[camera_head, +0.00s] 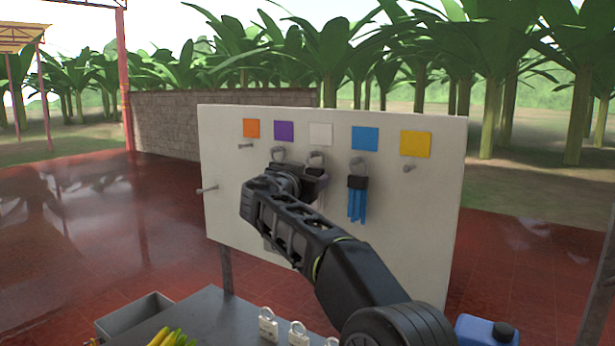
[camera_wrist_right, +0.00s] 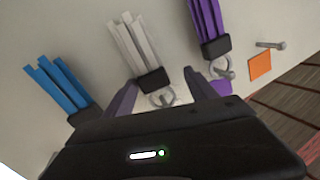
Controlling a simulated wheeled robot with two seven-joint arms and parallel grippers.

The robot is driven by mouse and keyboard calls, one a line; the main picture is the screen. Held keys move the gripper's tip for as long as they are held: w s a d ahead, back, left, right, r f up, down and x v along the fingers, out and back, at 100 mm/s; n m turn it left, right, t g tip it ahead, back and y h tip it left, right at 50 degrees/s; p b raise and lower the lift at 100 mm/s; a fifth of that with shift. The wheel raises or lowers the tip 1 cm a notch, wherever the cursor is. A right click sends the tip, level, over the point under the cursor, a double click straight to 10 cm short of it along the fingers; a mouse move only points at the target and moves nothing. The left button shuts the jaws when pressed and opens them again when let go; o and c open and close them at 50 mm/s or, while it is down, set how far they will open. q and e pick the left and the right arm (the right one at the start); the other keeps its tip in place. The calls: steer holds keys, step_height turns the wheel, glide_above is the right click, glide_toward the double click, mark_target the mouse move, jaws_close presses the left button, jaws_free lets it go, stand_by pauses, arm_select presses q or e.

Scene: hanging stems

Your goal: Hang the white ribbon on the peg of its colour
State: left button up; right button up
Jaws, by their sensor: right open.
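The white ribbon (camera_wrist_right: 133,48) hangs below the white square (camera_head: 320,134) on the board. Its ring (camera_head: 316,158) appears to be on the peg there; the ring also shows in the wrist view (camera_wrist_right: 162,97). My right gripper (camera_wrist_right: 161,80) is open, its two fingers on either side of the white ribbon's dark clip and ring, apart from the ribbon as far as I can tell. In the head view my right gripper (camera_head: 300,178) covers most of the white ribbon. My left gripper is not in view.
The blue ribbon (camera_head: 357,200) hangs under the blue square and the purple ribbon (camera_wrist_right: 207,25) under the purple square, close on both sides. Pegs under the orange (camera_head: 246,146) and yellow (camera_head: 410,168) squares are bare.

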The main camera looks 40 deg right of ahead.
steer(key=b+v, duration=0.4)
steer(key=v, duration=0.3)
steer(key=shift+s+a, duration=0.15)
steer(key=shift+a, duration=0.15)
